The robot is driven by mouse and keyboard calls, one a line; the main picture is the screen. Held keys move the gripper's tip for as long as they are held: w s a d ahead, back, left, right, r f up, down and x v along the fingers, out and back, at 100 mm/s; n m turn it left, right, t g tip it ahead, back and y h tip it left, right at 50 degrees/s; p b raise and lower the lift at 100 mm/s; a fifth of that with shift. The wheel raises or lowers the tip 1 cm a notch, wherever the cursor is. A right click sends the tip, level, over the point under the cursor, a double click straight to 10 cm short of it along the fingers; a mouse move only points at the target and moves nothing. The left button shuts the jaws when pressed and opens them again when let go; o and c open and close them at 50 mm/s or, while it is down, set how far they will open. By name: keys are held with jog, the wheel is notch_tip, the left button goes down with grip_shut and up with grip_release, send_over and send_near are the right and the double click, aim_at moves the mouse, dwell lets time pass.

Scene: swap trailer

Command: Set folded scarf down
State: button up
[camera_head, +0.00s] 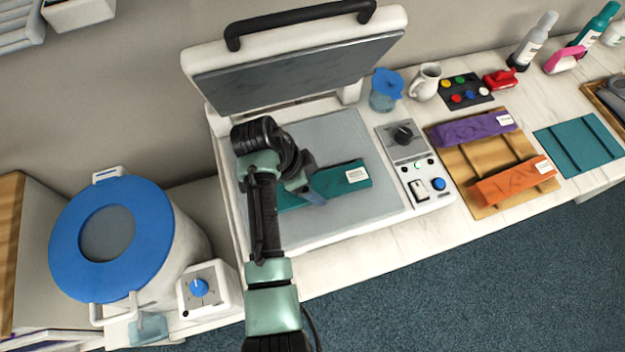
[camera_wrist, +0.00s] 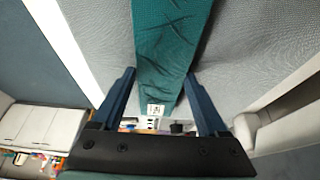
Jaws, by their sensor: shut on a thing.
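The folded scarf (camera_head: 338,183) is a long teal bundle with a white label near its right end. It lies across the grey lower plate (camera_head: 370,207) of the open press, or just above it; I cannot tell which. My gripper (camera_head: 314,190) is shut on the scarf near its middle, and my arm hides part of its left side. In the wrist view the scarf (camera_wrist: 172,40) runs between the two blue fingers of my gripper (camera_wrist: 159,74), with its label toward the palm.
The press lid (camera_head: 300,72) stands raised behind the plate. A control box (camera_head: 408,160) is on the plate's right. Purple (camera_head: 475,128) and orange (camera_head: 515,182) folded scarves lie on a wooden board further right. A large blue-lidded pot (camera_head: 150,240) stands at left.

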jog(key=o, duration=1.3)
jog(key=shift+f, duration=0.15)
jog(key=v, duration=1.2)
jog(key=shift+r, duration=0.25)
jog(key=shift+f, duration=0.1)
